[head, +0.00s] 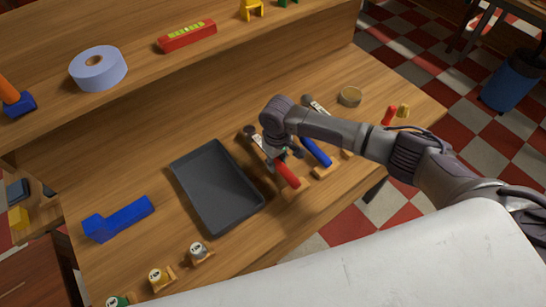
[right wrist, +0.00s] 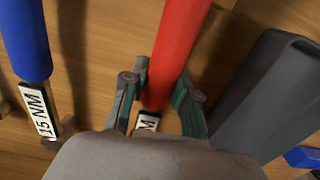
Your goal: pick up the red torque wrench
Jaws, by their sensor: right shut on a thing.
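The red torque wrench (head: 287,174) lies on the wooden workbench in the head view, to the right of the black tray. Its red handle (right wrist: 181,45) also fills the upper middle of the right wrist view. My right gripper (head: 277,155) is at the wrench where the handle meets the labelled shaft. In the right wrist view its two fingers (right wrist: 160,97) stand on either side of the handle's end, shut on it. Part of the label is hidden by the gripper body. My left gripper is not in view.
A blue-handled wrench (head: 315,152) lies close on the right. The black tray (head: 186,189) is close on the left. A blue tool (head: 118,218) and several small gauges (head: 200,252) lie further left and in front. A shelf with blue tape (head: 98,68) runs behind.

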